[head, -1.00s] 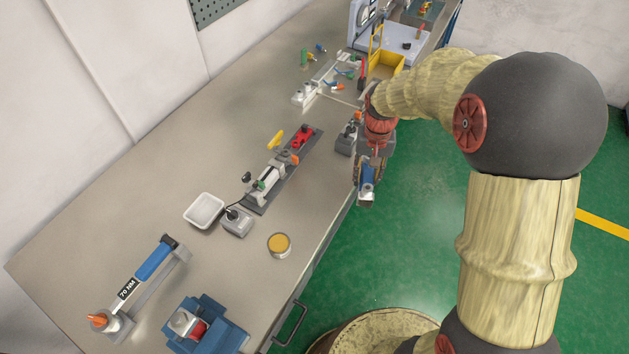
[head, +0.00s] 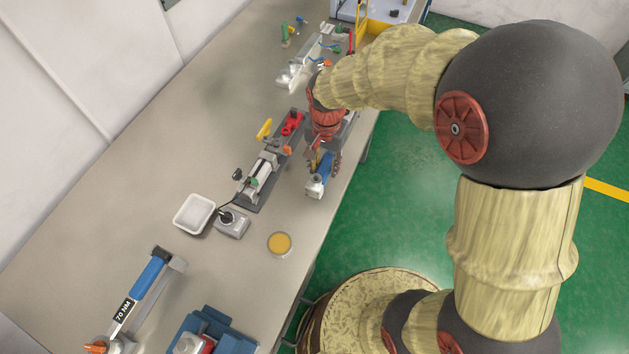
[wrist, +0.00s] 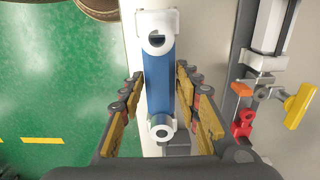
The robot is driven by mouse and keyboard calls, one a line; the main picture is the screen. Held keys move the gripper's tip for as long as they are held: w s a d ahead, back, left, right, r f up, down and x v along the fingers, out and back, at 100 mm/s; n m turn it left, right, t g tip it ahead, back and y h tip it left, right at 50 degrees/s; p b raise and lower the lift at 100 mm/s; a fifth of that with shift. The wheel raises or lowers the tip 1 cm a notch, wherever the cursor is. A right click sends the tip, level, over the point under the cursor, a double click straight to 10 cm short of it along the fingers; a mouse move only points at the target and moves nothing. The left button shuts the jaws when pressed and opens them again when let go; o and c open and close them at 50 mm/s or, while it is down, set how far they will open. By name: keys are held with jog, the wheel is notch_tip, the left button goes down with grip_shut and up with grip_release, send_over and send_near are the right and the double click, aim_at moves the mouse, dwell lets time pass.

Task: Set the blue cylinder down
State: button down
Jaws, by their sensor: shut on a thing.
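The blue cylinder (wrist: 158,78) has white end fittings and sits between the yellow-padded fingers of my gripper (wrist: 158,105) in the wrist view. In the head view the cylinder (head: 320,172) hangs from my gripper (head: 322,155), over the bench top (head: 255,285) near its front edge. My gripper is shut on it. I cannot tell how high the cylinder is above the bench.
A dark fixture rail (head: 262,180) with a clamped cylinder and a yellow handle (head: 264,129) lies just left of my gripper. A white tray (head: 194,214), a grey box (head: 232,224) and a round yellow-topped tin (head: 279,243) stand nearer. Bare bench lies between the tin and my gripper.

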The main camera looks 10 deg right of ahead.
aim_at(316, 168)
jog(key=shift+s+a+f+b, duration=0.15)
jog(key=shift+a+f+b, duration=0.15)
jog(key=shift+a+f, duration=1.05)
jog(key=shift+f+b, duration=0.35)
jog(key=shift+f, duration=1.45)
jog(key=shift+f, duration=0.15)
jog(key=c, duration=1.3)
grip_release()
jog(key=shift+s, duration=0.1)
